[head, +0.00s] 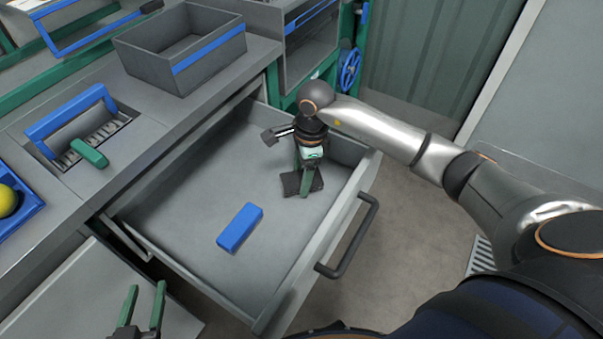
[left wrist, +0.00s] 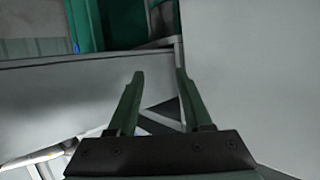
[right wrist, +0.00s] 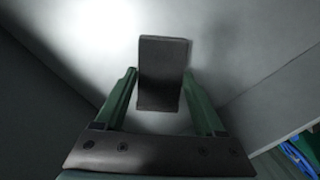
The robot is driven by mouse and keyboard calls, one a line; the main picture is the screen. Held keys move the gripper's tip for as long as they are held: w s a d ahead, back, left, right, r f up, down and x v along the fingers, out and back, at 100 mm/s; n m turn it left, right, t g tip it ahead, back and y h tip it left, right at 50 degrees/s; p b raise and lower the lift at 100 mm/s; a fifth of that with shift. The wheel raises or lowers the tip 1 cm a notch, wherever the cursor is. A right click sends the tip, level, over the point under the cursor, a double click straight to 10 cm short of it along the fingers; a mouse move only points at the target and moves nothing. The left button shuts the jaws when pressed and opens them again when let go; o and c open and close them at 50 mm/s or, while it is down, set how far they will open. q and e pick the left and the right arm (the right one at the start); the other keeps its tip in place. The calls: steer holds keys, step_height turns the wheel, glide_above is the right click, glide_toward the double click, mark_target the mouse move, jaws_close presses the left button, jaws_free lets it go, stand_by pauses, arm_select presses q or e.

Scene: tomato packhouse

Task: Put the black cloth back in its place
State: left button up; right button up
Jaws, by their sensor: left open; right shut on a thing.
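The black cloth (head: 291,184) is a small dark folded piece inside the open grey drawer (head: 180,199), near its right end. My right gripper (head: 306,190) reaches down into the drawer and is shut on the cloth. In the right wrist view the cloth (right wrist: 162,75) is between the two green fingers, above or on the pale drawer floor; I cannot tell if it touches. My left gripper (head: 144,308) is open and empty at the lower left, outside the drawer. Its spread fingers also show in the left wrist view (left wrist: 160,85).
A blue block (head: 240,228) lies on the drawer floor. The drawer's front has a dark handle (head: 348,240). On the counter are a grey bin (head: 150,58) with a blue stripe, a green block (head: 89,153) and a blue tray (head: 22,215) with a yellow ball (head: 6,200).

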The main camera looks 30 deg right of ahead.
steer(key=shift+f+b, duration=0.4)
steer(key=shift+f, duration=0.1)
steer(key=o, duration=1.2)
steer(key=shift+c, duration=0.2)
steer(key=shift+c, duration=1.1)
steer(key=shift+r, duration=0.2)
steer(key=shift+r+p, duration=2.55)
steer(key=shift+r, duration=0.85)
